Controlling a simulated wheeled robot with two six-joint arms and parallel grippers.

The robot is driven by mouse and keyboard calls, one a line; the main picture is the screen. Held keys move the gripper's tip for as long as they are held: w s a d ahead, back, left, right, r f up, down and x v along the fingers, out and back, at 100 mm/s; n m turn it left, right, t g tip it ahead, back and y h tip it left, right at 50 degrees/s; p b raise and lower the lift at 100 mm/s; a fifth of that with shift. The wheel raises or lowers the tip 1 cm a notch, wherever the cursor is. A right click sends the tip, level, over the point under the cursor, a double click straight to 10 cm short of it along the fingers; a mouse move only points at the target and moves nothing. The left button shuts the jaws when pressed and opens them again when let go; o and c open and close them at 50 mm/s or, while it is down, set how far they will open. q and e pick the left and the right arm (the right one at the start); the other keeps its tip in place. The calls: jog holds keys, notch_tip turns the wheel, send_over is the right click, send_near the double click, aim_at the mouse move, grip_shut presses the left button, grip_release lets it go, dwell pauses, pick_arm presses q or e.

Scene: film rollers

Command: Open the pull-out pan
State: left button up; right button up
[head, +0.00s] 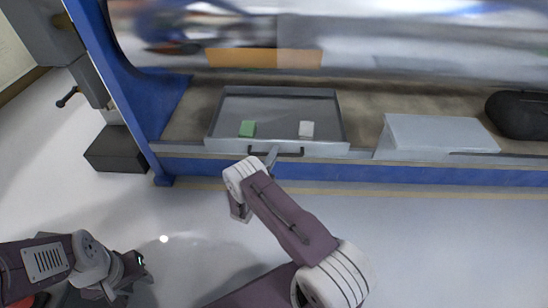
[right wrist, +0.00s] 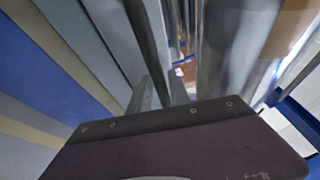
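The pull-out pan (head: 224,145) is a shallow grey tray on the low shelf of the blue-framed machine.
A grey box-like cover (head: 440,132) and a black rounded object (head: 520,114) are right of the pan. A blue rail (head: 400,170) runs below the shelf. A dark block (head: 117,150) stands at left. The floor in front is clear.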

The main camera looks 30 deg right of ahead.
grip_shut()
dwell(1.4)
